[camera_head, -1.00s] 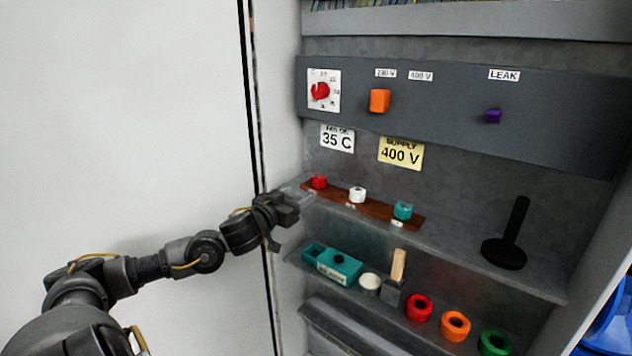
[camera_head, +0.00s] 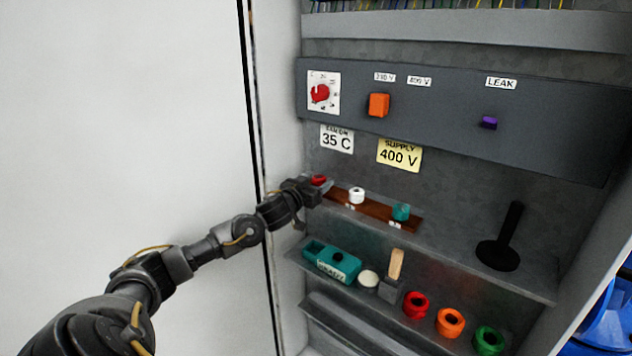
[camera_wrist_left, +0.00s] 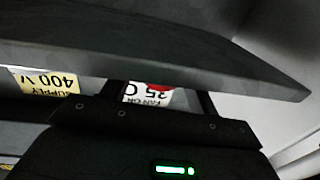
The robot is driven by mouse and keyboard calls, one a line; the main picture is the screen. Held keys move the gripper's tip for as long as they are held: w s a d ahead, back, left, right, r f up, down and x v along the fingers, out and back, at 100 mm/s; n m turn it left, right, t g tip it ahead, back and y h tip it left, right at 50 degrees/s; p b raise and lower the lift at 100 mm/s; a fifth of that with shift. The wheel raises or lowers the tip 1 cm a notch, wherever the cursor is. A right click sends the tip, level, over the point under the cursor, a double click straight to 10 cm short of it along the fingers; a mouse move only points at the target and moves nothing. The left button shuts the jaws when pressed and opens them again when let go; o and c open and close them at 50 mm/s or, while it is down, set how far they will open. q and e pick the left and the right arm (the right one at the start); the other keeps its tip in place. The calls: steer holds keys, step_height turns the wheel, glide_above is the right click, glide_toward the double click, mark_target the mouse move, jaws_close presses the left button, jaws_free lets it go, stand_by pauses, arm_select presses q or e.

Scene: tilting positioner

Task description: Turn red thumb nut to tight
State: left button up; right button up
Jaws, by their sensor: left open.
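The red thumb nut (camera_head: 318,180) stands at the left end of a brown strip (camera_head: 375,209) on the upper shelf. My left gripper (camera_head: 316,187) is at this nut, coming in from the left, and partly hides its lower part. In the left wrist view, the red of the nut (camera_wrist_left: 158,88) shows between the two open fingers, in front of the 35 C label. I cannot tell whether the fingers touch it. A white nut (camera_head: 356,195) and a teal nut (camera_head: 401,212) stand farther right on the strip. My right gripper is not in view.
The grey panel above carries a red dial (camera_head: 320,93), an orange switch (camera_head: 379,104) and a purple knob (camera_head: 489,123). A black handle (camera_head: 507,235) stands right on the shelf. The lower shelf holds a teal box (camera_head: 331,262) and several coloured rings. The cabinet wall is close left.

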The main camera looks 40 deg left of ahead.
arm_select(q)
steer(key=c, duration=1)
steer(key=shift+a, duration=0.1)
steer(key=shift+r+m+h, duration=0.1)
steer(key=shift+m+h, duration=0.5)
steer(key=shift+h, duration=0.3)
steer(key=shift+a+m+h+p, duration=0.25)
steer(key=shift+m+h, duration=0.45)
steer(key=shift+h, duration=0.4)
steer(key=shift+a+m+g+h+b, duration=0.1)
steer(key=shift+m+g+h+b, duration=0.4)
steer(key=shift+m+h, duration=1.3)
steer(key=shift+h+b, duration=0.3)
steer(key=shift+h, duration=0.5)
